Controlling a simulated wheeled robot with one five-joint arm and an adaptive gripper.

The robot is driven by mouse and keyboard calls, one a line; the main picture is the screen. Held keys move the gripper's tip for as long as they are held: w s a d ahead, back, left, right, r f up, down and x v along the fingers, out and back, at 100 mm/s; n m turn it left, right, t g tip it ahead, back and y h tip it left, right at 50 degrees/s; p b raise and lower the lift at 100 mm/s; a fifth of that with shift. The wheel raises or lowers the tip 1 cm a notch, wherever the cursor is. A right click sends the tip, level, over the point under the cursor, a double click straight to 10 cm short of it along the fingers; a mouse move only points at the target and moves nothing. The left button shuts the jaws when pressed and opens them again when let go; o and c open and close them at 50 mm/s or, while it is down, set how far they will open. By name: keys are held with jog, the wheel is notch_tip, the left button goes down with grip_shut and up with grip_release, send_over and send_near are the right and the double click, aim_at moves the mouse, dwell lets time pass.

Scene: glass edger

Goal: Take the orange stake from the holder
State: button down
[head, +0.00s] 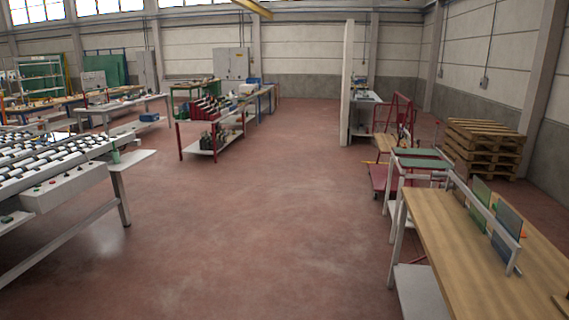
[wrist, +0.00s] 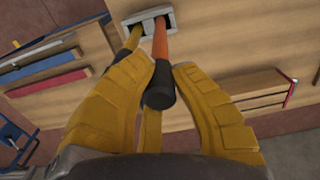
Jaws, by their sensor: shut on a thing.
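The orange stake (wrist: 161,50) shows in the wrist view, with a thick black end (wrist: 159,91) pointing toward my wrist. Its far end is at the right opening of a grey holder (wrist: 149,19) on a wooden surface. A yellow stake-like piece (wrist: 129,45) is at the holder's left opening, partly behind my left finger. My gripper (wrist: 159,78) has its yellow fingers on both sides of the orange stake, shut on it near the black end. The exact contact is hard to see. My gripper does not show in the head view.
In the wrist view, a rack with blue and red bars (wrist: 48,70) is at left and a wooden block (wrist: 262,92) at right. In the head view, a wooden bench (head: 450,245) with glass panes stands at right, a roller table (head: 60,150) at left. The floor between is clear.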

jog(key=shift+r, duration=1.15)
